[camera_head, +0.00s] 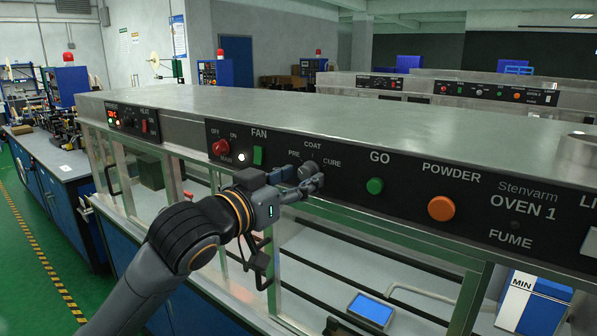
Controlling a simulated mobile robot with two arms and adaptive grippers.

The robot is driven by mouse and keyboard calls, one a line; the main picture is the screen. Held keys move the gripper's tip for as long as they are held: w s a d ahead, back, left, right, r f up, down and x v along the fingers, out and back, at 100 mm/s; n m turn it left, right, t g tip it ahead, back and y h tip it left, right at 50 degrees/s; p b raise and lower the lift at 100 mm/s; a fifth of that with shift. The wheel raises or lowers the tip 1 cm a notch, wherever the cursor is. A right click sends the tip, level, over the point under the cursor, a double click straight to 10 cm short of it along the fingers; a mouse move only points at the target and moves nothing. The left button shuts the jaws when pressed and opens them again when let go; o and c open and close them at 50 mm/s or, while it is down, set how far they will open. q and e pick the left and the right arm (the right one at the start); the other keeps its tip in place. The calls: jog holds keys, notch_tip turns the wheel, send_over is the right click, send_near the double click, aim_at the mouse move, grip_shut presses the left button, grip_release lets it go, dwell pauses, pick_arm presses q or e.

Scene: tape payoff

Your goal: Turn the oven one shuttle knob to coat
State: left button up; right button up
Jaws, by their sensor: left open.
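The oven one panel (474,204) is a black strip on the front of a long metal machine, marked "OVEN 1". The shuttle knob (309,170) is a small grey knob below the labels PRE on the left, COAT at the top and CURE on the right. My left gripper (308,186) reaches in from the left and its open fingers are at the knob, partly covering it. I cannot tell whether they touch it, nor which label the knob points to. My right gripper is not in view.
A red knob (220,147), a green FAN switch (257,156), a green GO button (375,186) and an orange POWDER button (441,208) share the panel. Glass doors with black handles (258,264) lie below it. A green-floored aisle (45,262) is at the left.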

pick_arm(q)
jog(key=shift+w+d, duration=0.2)
jog(key=shift+w, duration=0.05)
grip_shut()
jog(key=m+p, duration=0.2)
jog(key=m, duration=0.2)
jog(key=shift+a+r+p, duration=0.1)
jog(key=shift+r+p, duration=0.05)
jog(key=shift+p, duration=0.2)
jog(key=m+p, duration=0.2)
jog(key=m, duration=0.2)
jog(key=shift+m+p, duration=0.3)
jog(key=shift+m, duration=0.5)
